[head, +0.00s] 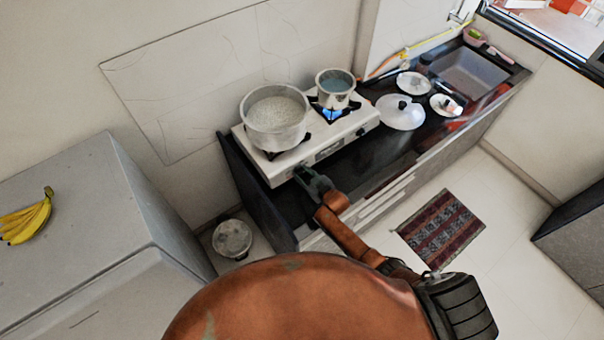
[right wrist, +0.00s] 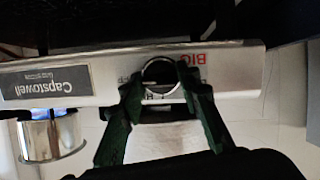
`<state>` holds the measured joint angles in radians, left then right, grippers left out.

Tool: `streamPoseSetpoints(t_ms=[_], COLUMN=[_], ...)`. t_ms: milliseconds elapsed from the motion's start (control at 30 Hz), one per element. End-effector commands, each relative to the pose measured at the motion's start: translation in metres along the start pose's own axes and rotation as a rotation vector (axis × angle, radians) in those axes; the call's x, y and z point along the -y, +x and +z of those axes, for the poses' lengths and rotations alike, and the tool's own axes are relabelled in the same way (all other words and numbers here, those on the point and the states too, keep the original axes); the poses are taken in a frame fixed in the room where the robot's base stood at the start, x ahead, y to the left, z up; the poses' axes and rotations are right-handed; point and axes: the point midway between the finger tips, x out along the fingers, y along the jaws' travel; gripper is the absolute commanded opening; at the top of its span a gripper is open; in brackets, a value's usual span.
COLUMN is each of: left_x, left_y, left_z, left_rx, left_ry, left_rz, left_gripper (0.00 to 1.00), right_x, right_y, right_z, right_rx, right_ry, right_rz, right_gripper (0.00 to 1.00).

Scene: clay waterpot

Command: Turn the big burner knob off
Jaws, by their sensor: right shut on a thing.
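The big burner knob (right wrist: 162,76) shows in the right wrist view as a round dark knob with a silver rim, on the stove's front panel. "BIG" is printed in red beside it. My right gripper (right wrist: 162,84) has its dark green fingers on both sides of the knob and is shut on it. In the head view my right gripper (head: 304,175) is at the front of the white stove (head: 270,174), below the large pot (head: 274,118). My left gripper is not in view.
A smaller pot (head: 335,88) stands over a blue flame on the right burner. Whether the left burner is lit is hidden by the large pot. A white lid (head: 400,112) and a sink (head: 468,76) are to the right. A fridge (head: 75,220) stands left.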

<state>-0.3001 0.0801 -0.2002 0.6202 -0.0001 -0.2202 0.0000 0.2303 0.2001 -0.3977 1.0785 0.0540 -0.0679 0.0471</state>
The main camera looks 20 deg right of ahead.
Motion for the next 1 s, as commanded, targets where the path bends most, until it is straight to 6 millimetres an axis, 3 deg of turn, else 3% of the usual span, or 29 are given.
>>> streamPoseSetpoints(t_ms=[333,367,600,1000], left_x=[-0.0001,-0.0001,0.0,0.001], left_y=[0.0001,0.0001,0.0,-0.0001], left_z=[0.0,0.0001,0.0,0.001], left_rx=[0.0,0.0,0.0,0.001], left_ry=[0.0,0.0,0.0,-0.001], left_rz=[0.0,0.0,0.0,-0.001], left_gripper=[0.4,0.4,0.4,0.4], right_x=[0.0013,0.0013,0.0008,0.0001], right_y=[-0.0004,-0.0004,-0.0002,-0.0079], right_z=[0.0036,0.0036,0.0017,0.0018], right_rx=[0.006,0.006,0.003,0.001], right_ry=[0.004,0.004,0.003,0.002], right_rz=[-0.002,-0.002,-0.001,0.0], right_gripper=[0.07,0.33,0.49,0.49])
